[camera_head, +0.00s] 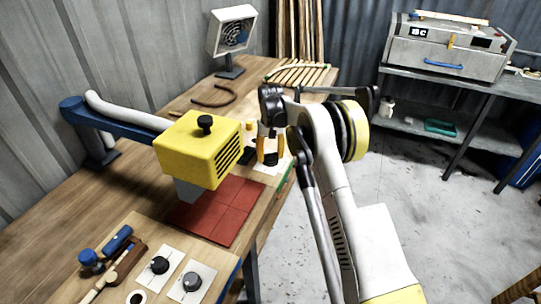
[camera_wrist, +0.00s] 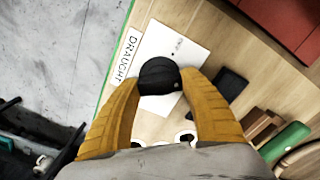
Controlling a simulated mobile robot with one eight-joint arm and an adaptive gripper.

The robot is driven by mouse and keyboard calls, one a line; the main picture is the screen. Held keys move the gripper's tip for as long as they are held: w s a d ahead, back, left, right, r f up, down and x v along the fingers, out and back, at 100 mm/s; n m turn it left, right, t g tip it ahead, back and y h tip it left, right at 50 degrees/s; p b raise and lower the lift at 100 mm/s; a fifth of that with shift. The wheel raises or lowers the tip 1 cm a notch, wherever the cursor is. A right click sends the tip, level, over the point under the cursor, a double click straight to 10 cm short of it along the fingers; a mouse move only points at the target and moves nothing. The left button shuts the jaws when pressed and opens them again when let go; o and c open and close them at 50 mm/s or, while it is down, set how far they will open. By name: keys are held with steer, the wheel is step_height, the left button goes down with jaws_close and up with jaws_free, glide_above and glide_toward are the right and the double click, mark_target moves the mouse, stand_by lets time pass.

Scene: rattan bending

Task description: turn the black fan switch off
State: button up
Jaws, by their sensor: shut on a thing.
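A round black knob (camera_wrist: 158,76) sits on a white plate (camera_wrist: 187,48) beside a label reading DRAUGHT (camera_wrist: 126,56). My gripper (camera_wrist: 161,82) has its two yellow fingers closed on opposite sides of the knob. In the head view my gripper (camera_head: 269,142) points down at the table's right edge, with the knob (camera_head: 271,159) between its fingertips. Small dark marks show on the plate beyond the knob; the knob's setting cannot be told. A white-framed fan (camera_head: 231,38) stands at the back of the table.
A yellow hood (camera_head: 203,145) on a blue arm hangs close left of my gripper, above red tiles (camera_head: 226,205). A black knob (camera_head: 159,265) and a grey knob (camera_head: 191,282) are on plates in front. A small black block (camera_wrist: 229,84) lies right of the held knob.

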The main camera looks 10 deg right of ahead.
mark_target(270, 155)
steer(key=n, duration=0.5)
steer(key=shift+n, duration=0.3)
steer(key=n, duration=0.4)
steer(key=shift+n, duration=0.3)
steer(key=o, duration=1.2)
step_height(270, 155, up, 12)
